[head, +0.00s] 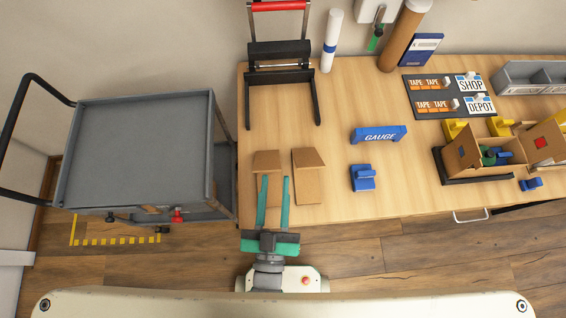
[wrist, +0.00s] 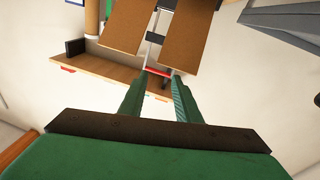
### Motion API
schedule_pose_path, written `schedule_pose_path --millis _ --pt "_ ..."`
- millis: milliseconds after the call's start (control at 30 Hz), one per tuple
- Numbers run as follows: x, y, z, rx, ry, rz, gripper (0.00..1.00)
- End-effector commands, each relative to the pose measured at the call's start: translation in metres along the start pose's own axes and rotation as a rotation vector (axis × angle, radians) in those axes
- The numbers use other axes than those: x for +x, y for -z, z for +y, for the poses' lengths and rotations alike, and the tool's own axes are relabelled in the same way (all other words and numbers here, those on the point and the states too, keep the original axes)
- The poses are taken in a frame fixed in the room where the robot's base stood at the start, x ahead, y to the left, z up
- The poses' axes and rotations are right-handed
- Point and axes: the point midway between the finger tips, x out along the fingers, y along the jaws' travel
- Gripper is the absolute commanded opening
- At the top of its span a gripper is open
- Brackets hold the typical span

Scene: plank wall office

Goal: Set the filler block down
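Two plain brown blocks stand side by side near the front left edge of the bench, a narrow gap between them: a left one (head: 266,160) and a right one (head: 309,180). I cannot tell which is the filler block. My gripper (head: 275,178) has two green fingers, apart with nothing visible between them. In the head view the left finger overlaps the left block, partly hiding it; the right finger lies by the gap. In the wrist view both brown blocks (wrist: 120,25) (wrist: 188,35) show beyond the fingertips; contact is unclear.
A grey cart (head: 135,150) stands left of the bench (head: 350,95). A black frame with a red handle (head: 280,6) is behind the blocks. A blue gauge block (head: 379,134) and a blue piece (head: 363,178) lie to the right. Open cartons (head: 470,155) stand farther right.

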Motion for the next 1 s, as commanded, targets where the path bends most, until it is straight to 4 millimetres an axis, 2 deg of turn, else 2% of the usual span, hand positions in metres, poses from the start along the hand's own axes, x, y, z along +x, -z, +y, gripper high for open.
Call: schedule_pose_path --millis 33,100,200,333,467,1000 --pt "-0.019 -0.014 0.001 0.023 0.024 -0.071 0.30" --pt "-0.040 -0.031 0.006 0.054 0.045 -0.155 0.30" --pt "-0.064 -0.048 0.012 0.084 0.066 -0.252 0.30" --pt "-0.084 -0.060 0.015 0.105 0.087 -0.326 0.30" --pt "-0.090 -0.063 0.018 0.112 0.091 -0.349 0.30" --pt "-0.089 -0.063 0.018 0.112 0.090 -0.347 0.30"
